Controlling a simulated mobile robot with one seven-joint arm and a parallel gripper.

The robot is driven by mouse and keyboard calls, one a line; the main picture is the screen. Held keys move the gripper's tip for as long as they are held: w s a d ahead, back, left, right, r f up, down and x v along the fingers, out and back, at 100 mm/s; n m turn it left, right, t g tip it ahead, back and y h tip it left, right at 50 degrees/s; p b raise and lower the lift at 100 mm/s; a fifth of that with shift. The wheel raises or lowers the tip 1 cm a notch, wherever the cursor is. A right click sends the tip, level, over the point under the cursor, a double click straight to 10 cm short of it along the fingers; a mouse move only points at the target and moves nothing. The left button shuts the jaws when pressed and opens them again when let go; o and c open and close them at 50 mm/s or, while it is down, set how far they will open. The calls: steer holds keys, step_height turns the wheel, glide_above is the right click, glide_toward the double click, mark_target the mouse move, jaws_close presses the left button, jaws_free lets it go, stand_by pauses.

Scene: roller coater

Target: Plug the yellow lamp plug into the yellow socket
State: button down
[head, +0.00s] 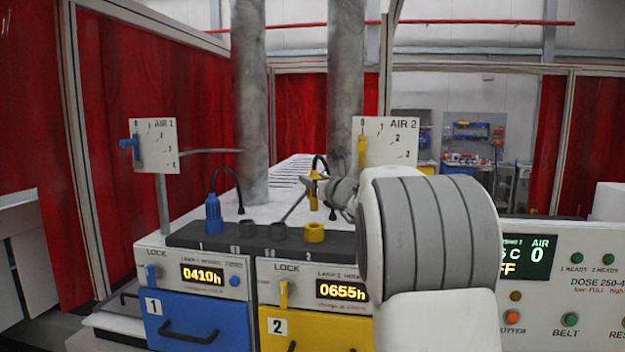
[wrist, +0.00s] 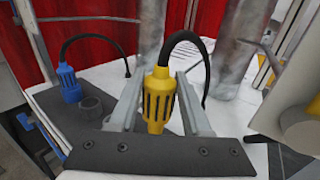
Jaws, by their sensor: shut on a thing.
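The yellow lamp plug (head: 313,192) hangs upright between the fingers of my gripper (wrist: 157,118), its black cable arching from its top. The plug also shows large in the wrist view (wrist: 158,95), with a finger on each side. My gripper is shut on it. The yellow socket (head: 314,233) is a short ring on the dark strip at the front of the white top. In the head view the plug is above the socket with a small gap between them. The socket does not show in the wrist view.
The blue plug (head: 213,212) stands at the strip's left end. Two dark sockets (head: 248,228) (head: 277,231) lie between it and the yellow socket. Grey vertical pipes (head: 250,110) (head: 345,90) rise behind. The AIR 2 dial plate (head: 398,141) stands behind my arm.

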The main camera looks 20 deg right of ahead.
mark_target(316, 209)
steer(key=shift+s+f, duration=0.1)
steer(key=shift+f, duration=0.05)
steer(key=shift+f+b, duration=1.05)
steer(key=shift+f, duration=0.55)
steer(key=shift+f+b, duration=1.35)
steer(key=shift+b, duration=0.35)
steer(key=shift+f+b, duration=0.7)
steer(key=shift+b, duration=0.1)
steer(key=shift+c, duration=1.4)
jaws_free()
steer(key=shift+s, duration=0.1)
steer(key=s+b, duration=0.3)
steer(key=s, duration=1.4)
steer(key=shift+s, duration=0.1)
